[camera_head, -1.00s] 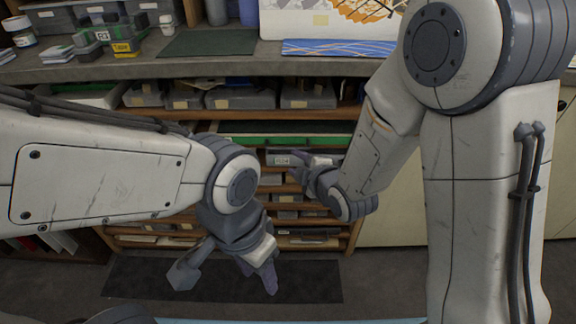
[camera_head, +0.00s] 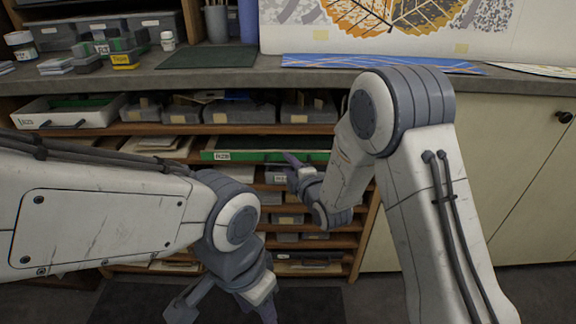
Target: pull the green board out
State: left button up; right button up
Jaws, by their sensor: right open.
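The green board (camera_head: 250,156) lies flat in a slot of the shelf rack, its green front edge facing me with a white label at its left end. My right gripper (camera_head: 291,168) is open in front of the rack. Its upper finger overlaps the board's edge in the picture, and I cannot tell whether it touches. The gripper and arm hide part of the board's right side. My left gripper (camera_head: 225,308) is low in front of the rack, with fingers spread and empty. Its tips run to the bottom edge of the picture.
A counter (camera_head: 520,84) runs above the rack, with a dark green mat (camera_head: 208,57) and a blue patterned strip (camera_head: 370,63) on it. Beige cabinet doors (camera_head: 520,170) stand at the right.

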jog(key=shift+w+a, duration=0.15)
jog(key=shift+w, duration=0.2)
grip_shut()
jog(key=shift+f, duration=0.1)
dwell(1.1)
